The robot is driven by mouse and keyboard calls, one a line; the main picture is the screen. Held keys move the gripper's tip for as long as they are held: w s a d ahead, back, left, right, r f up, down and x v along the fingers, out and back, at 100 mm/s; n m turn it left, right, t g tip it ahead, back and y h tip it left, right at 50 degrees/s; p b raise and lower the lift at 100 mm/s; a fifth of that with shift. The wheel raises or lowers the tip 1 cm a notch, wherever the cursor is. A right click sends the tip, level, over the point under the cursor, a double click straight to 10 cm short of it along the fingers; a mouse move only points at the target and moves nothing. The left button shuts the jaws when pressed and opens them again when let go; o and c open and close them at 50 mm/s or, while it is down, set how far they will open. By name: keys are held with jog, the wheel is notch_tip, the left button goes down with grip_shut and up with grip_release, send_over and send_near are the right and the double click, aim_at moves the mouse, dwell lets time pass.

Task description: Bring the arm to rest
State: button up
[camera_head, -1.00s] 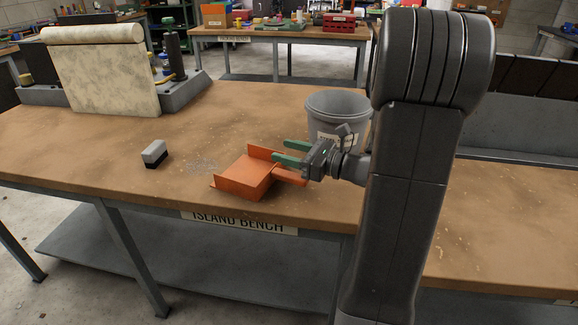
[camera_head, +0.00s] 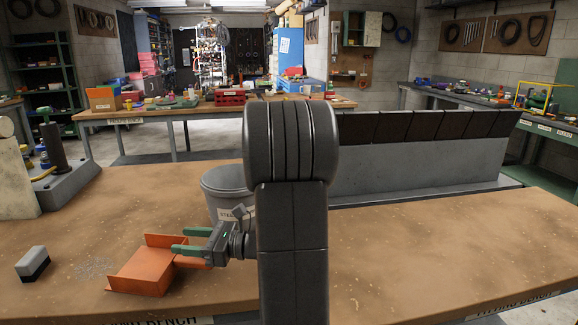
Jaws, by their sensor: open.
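I cannot tell whether the fingers touch the dustpan. My dark grey arm stands upright in the middle of the view and hides part of the bench and of the bucket.
A grey bucket (camera_head: 222,181) with a label stands just behind my gripper. A grey and black block (camera_head: 33,263) and a patch of pale bits (camera_head: 93,268) lie left of the dustpan. A grey bin row (camera_head: 420,170) lines the back right. The bench's right side (camera_head: 440,245) is clear.

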notch_tip(320, 180, down, 6)
jog(key=shift+r+b, duration=0.25)
jog(key=shift+b, duration=0.2)
jog(key=shift+f, duration=0.15)
jog(key=shift+s, duration=0.15)
